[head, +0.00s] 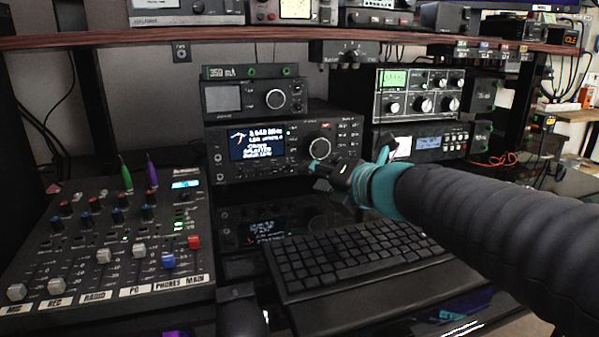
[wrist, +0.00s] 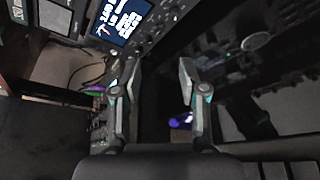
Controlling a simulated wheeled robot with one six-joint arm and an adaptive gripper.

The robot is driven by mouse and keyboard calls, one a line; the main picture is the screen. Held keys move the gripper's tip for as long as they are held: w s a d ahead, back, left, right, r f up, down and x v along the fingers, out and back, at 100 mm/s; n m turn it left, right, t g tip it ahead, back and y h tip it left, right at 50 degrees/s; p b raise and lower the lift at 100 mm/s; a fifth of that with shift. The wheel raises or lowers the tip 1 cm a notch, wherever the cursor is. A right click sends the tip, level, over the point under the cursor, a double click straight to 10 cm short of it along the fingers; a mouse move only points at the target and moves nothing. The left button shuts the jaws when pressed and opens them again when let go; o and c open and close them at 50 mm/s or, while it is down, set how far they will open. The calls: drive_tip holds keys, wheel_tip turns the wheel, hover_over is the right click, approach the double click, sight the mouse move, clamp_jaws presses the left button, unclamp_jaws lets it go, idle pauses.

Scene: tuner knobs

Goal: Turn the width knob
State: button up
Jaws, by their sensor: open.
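The black radio (head: 213,142) stands under the shelf, with a lit screen (head: 257,143), a large round dial (head: 319,148) and several small knobs and buttons. The knob labels are too small to read, so I cannot tell which one is the width knob. My gripper (head: 316,174) is in front of the radio's lower right part and hides some of its face. In the wrist view my gripper (wrist: 153,78) is open, with nothing between its fingers. The radio's screen (wrist: 123,20) shows beyond the fingers at the top there.
A keyboard (head: 350,258) lies on the desk below my gripper. A mixer (head: 100,245) with sliders and upright green and purple plugs stands at the left. More radio units (head: 417,96) stand at the right, under the wooden shelf (head: 250,38).

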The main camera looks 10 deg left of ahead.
sight(277, 171)
drive_tip(key=b+x, duration=0.1)
drive_tip(key=x, duration=1.2)
drive_tip(key=shift+b, duration=0.35)
drive_tip(key=shift+s, duration=0.1)
clamp_jaws()
